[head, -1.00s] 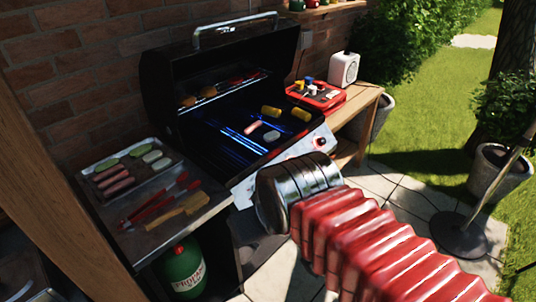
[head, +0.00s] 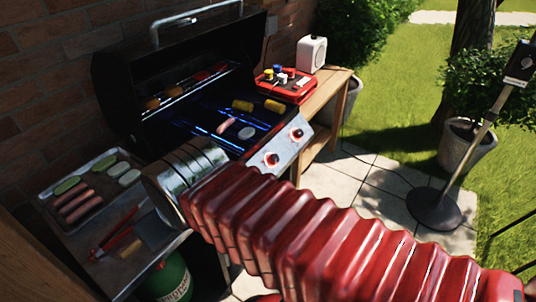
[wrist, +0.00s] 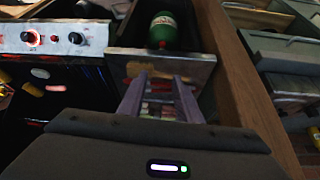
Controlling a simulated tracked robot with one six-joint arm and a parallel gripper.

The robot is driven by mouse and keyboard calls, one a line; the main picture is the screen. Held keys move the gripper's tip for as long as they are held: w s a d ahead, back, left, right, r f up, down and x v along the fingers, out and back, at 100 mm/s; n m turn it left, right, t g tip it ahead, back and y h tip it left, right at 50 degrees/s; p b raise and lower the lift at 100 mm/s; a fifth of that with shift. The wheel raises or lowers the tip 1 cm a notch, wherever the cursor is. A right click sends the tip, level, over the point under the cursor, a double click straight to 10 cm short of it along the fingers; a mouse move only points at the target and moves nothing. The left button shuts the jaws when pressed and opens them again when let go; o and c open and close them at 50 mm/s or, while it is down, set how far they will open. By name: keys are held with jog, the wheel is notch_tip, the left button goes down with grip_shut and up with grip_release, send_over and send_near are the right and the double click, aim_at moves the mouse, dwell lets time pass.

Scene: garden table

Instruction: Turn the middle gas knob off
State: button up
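The gas grill's front panel (head: 284,148) shows two knobs with red glowing rings in the head view. The nearer one (head: 271,159) looks like the middle knob, and the other (head: 297,133) is at the right end. My arm hides the panel's left end there. The wrist view shows the panel (wrist: 52,37) upside down at upper left, with a red-lit knob (wrist: 29,37) and a knob without a clear glow (wrist: 75,38) nearer the side shelf. My gripper (wrist: 160,80) is open and empty, over the side shelf area and apart from the knobs. It is hidden in the head view.
The open grill lid (head: 170,65) stands behind food on the grate. A tray (head: 99,158) of sausages and vegetables and red-handled tools (head: 115,240) lie on the left shelf. A green propane bottle (head: 168,280) stands below. A wooden side table (head: 335,82) is at right.

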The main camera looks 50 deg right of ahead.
jog(key=shift+o, duration=0.5)
jog(key=shift+o, duration=1.4)
jog(key=shift+w+d+r, duration=0.15)
jog(key=shift+w+d, duration=0.05)
jog(key=shift+o, duration=0.4)
jog(key=w+d+r+g, duration=0.1)
jog(key=w+d+r, duration=0.1)
jog(key=w+d, duration=0.6)
jog(key=shift+w+d+g, duration=0.25)
jog(key=shift+d+g, duration=0.05)
jog(key=shift+d, duration=0.35)
jog(key=y, duration=0.2)
send_over(276, 157)
jog(key=s+d, duration=0.2)
jog(key=s, duration=0.4)
notch_tip(276, 157, down, 13)
jog(key=shift+w+d+f, duration=0.15)
jog(key=shift+f, duration=0.1)
jog(key=x, duration=1.3)
jog(key=shift+w+f, duration=0.2)
jog(key=shift+w, duration=0.2)
